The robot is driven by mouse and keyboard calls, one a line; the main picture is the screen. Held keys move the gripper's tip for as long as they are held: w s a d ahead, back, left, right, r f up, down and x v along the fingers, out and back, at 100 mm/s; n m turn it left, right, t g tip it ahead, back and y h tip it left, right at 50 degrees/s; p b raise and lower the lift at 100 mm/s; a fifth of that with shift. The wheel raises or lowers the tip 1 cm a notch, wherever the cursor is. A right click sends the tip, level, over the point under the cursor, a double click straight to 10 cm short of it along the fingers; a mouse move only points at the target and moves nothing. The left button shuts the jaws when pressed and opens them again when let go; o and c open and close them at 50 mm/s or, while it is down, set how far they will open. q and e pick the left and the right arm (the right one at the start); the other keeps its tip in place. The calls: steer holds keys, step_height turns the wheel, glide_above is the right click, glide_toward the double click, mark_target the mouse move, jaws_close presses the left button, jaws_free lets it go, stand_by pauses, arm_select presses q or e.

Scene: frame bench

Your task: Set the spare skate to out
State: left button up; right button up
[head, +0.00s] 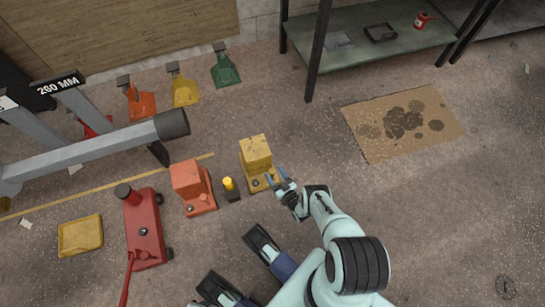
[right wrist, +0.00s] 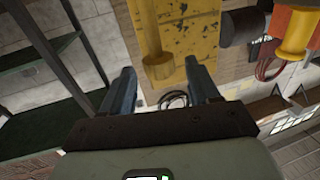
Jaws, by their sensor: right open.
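A yellow block-topped skate (head: 255,153) stands on the floor near the middle of the head view, with a small dark knob on its low front base. An orange-red skate (head: 188,176) of similar shape stands to its left. I cannot tell from markings which is the spare. My right gripper (head: 279,180) is open at the right front of the yellow skate. In the right wrist view, the worn yellow body (right wrist: 185,25) rises beyond the fingers, and a yellow cylinder (right wrist: 158,70) shows between the fingertips, not gripped. My left gripper is not in view.
A yellow-capped dark post (head: 229,186) stands between the skates. A red floor jack (head: 145,230) and yellow tray (head: 80,235) lie left. A grey beam (head: 100,146) reaches over the floor. Stained cardboard (head: 370,140) lies right, before a green shelf (head: 360,50).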

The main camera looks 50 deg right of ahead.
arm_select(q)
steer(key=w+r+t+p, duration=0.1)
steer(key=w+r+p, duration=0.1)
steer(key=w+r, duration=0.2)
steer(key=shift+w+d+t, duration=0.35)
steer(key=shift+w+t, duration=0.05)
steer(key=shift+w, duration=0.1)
arm_select(e)
steer(key=v, duration=1)
steer(key=shift+s, duration=0.35)
steer(key=shift+w, duration=0.1)
